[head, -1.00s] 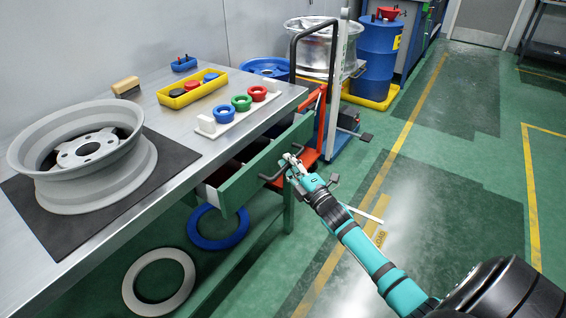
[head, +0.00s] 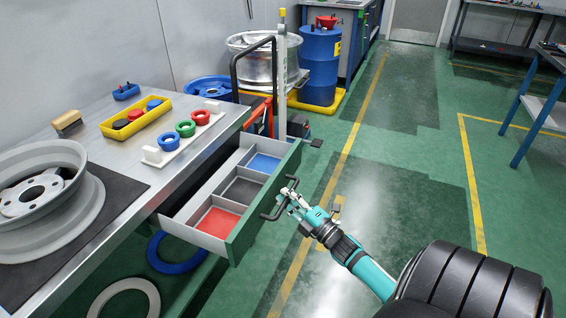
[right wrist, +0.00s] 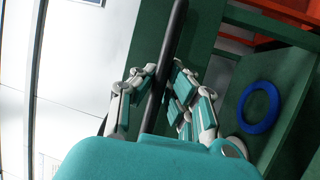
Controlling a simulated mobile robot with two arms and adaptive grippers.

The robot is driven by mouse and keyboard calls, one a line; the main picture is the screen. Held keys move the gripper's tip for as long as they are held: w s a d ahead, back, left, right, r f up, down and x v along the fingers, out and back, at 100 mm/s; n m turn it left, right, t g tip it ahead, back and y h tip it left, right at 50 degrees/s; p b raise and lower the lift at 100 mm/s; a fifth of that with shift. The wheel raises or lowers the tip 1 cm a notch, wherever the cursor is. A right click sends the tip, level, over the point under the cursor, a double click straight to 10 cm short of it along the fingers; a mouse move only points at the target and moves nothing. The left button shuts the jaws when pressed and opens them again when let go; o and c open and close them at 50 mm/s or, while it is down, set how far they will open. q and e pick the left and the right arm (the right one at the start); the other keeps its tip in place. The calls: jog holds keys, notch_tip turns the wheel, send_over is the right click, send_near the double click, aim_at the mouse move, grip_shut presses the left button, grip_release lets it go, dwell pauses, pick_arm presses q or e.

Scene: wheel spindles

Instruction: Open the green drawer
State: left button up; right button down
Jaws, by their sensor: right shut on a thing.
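The green drawer (head: 264,203) is pulled well out of the workbench in the head view. Its inside shows three compartments with red, dark grey and blue bottoms. Its dark bar handle (head: 268,207) is on the front face. My right gripper (head: 287,198) is at the handle, shut on it. In the right wrist view, the handle (right wrist: 166,70) runs between the fingers of the right gripper (right wrist: 160,88), and the green drawer front lies behind it. My left gripper is not in view.
The workbench (head: 125,172) carries a grey wheel rim (head: 75,215), a yellow tray (head: 110,131) and a white holder with coloured rings. A trolley with a dark frame (head: 234,75) stands behind the drawer.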

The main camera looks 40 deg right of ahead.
jog(key=c, duration=1.3)
grip_release()
jog(key=shift+c, duration=0.2)
jog(key=s+f, duration=0.2)
jog(key=s, duration=1)
jog(key=shift+w, duration=0.1)
